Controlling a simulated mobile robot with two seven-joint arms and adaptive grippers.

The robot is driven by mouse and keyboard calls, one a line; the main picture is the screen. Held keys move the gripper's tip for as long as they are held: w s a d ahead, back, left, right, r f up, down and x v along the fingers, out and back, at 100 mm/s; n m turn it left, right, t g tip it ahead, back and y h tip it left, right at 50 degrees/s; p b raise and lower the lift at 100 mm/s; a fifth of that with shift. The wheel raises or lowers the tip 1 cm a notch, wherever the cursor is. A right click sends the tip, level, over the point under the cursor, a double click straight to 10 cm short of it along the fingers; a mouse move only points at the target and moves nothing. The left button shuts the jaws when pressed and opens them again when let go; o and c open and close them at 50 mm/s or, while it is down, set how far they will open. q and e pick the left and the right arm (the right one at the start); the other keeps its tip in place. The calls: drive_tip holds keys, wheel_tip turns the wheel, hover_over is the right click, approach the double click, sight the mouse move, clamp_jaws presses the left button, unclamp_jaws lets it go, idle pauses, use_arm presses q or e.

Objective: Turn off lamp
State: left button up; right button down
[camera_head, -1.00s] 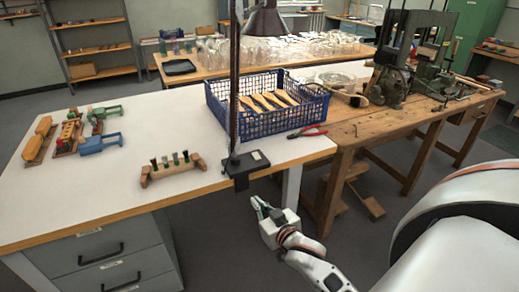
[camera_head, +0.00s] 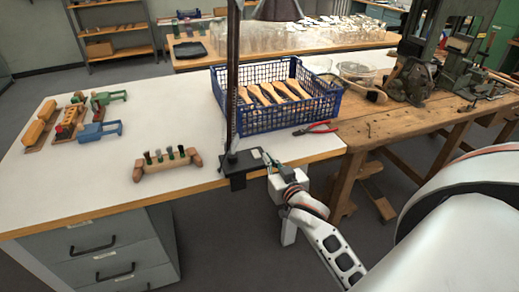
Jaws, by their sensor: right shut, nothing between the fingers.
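The lamp's dark upright pole (camera_head: 233,75) rises from a black base (camera_head: 238,172) clamped at the front edge of the white table. A small light label or plate shows on top of the base. A dark lamp shade (camera_head: 277,10) is cut off by the top of the picture. My right gripper (camera_head: 266,157) is shut and empty, with its fingertips close to the right side of the base. I cannot tell whether they touch it. My left gripper is not in view.
A blue crate (camera_head: 290,119) with wooden brush handles stands behind the base. Red-handled pliers (camera_head: 316,129) lie right of it. A wooden rack with bristle tufts (camera_head: 167,166) is left of the base. The white table's (camera_head: 100,190) left front is clear.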

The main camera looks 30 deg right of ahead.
drive_tip(key=shift+r, duration=0.1)
idle(0.3)
hover_over(258, 156)
drive_tip(key=s, duration=0.1)
drive_tip(key=shift+s+a+f+b, duration=0.1)
drive_tip(key=shift+a+f+b, duration=0.1)
drive_tip(key=shift+f+b, duration=0.3)
drive_tip(key=f, duration=0.1)
drive_tip(key=w+f, duration=0.1)
drive_tip(key=f, duration=0.1)
drive_tip(key=shift+d+f+b, duration=0.15)
drive_tip(key=shift+f+b, duration=0.05)
drive_tip(key=shift+b, duration=0.15)
drive_tip(key=shift+w+f, duration=0.1)
drive_tip(key=shift+f, duration=0.35)
drive_tip(key=shift+r, duration=0.1)
